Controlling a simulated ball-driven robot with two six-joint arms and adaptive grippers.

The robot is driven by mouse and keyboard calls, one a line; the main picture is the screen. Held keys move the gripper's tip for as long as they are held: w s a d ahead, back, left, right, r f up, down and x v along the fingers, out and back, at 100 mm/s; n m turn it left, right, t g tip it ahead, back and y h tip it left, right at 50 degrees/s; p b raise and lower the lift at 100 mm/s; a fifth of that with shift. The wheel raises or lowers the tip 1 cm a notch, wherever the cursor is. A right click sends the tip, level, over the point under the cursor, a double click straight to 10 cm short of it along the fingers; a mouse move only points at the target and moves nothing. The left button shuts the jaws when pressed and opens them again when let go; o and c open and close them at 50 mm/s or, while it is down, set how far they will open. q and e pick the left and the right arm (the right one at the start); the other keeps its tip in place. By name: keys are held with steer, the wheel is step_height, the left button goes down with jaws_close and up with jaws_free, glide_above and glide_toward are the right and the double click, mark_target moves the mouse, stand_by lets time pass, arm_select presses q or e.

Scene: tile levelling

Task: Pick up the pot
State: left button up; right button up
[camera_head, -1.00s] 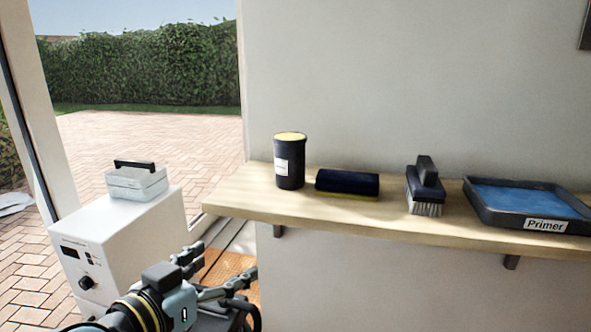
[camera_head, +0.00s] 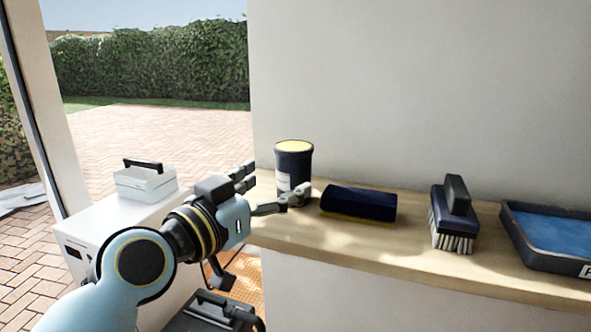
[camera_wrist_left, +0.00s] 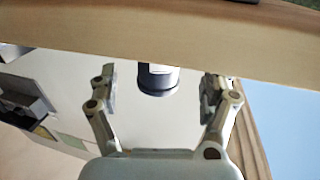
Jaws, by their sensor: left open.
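The pot (camera_head: 292,165) is a dark upright cylinder with a yellow top and a pale label. It stands at the left end of the wooden shelf (camera_head: 400,250). My left gripper (camera_head: 273,184) is open and empty at the pot's near left side; one finger overlaps the pot's lower part in the head view. I cannot tell whether it touches. In the left wrist view, a dark round piece with a white patch, likely the pot (camera_wrist_left: 157,80), shows ahead between the two spread fingers, partly cut off by a wooden strip. My right gripper is not in view.
Right of the pot on the shelf are a dark blue block with a yellow underside (camera_head: 358,204), a brush (camera_head: 452,215) and a black tray with blue inside (camera_head: 560,235). A white box with a black handle (camera_head: 146,182) sits on a white cabinet (camera_head: 100,215) at left.

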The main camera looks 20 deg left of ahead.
mark_target(283, 178)
arm_select(q)
steer(key=shift+w+d, duration=0.1)
steer(key=shift+w, duration=0.25)
steer(key=x, duration=0.4)
steer(key=shift+w+d+p, duration=0.15)
steer(key=shift+w+p, duration=0.15)
steer(key=shift+p, duration=0.05)
steer(key=shift+w, duration=0.2)
steer(key=c, duration=1.4)
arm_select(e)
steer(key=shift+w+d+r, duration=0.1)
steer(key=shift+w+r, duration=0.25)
arm_select(q)
steer(key=shift+s, duration=0.15)
